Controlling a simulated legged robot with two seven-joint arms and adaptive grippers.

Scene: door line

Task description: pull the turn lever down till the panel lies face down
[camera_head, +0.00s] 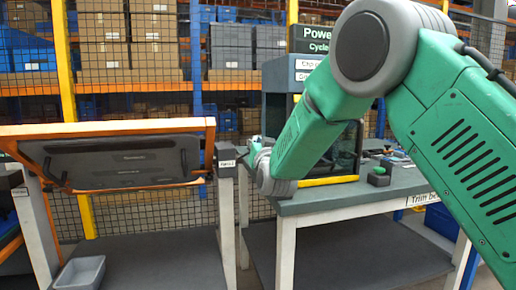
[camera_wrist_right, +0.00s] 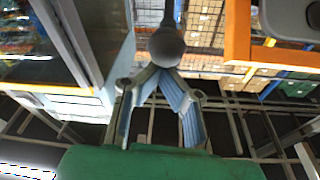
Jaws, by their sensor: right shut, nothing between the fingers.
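The dark panel (camera_head: 125,160) sits in an orange frame (camera_head: 110,128) between two pale posts at the left of the head view. It looks tilted, with a lettered face towards me. The turn lever shows in the right wrist view as a dark rod with a round grey knob (camera_wrist_right: 167,46). In the head view, a dark lever part (camera_head: 227,163) shows by the frame's right post. My right gripper (camera_wrist_right: 158,72) is shut and empty, its tips just below the knob in the picture; contact is unclear. In the head view my right arm mostly hides this gripper. My left gripper is out of view.
A grey workbench (camera_head: 345,197) with a dark machine (camera_head: 285,110) stands right of the frame. A grey bin (camera_head: 80,272) lies below the panel. Wire fencing and shelves with boxes (camera_head: 100,55) stand behind. Space under the panel looks mostly open.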

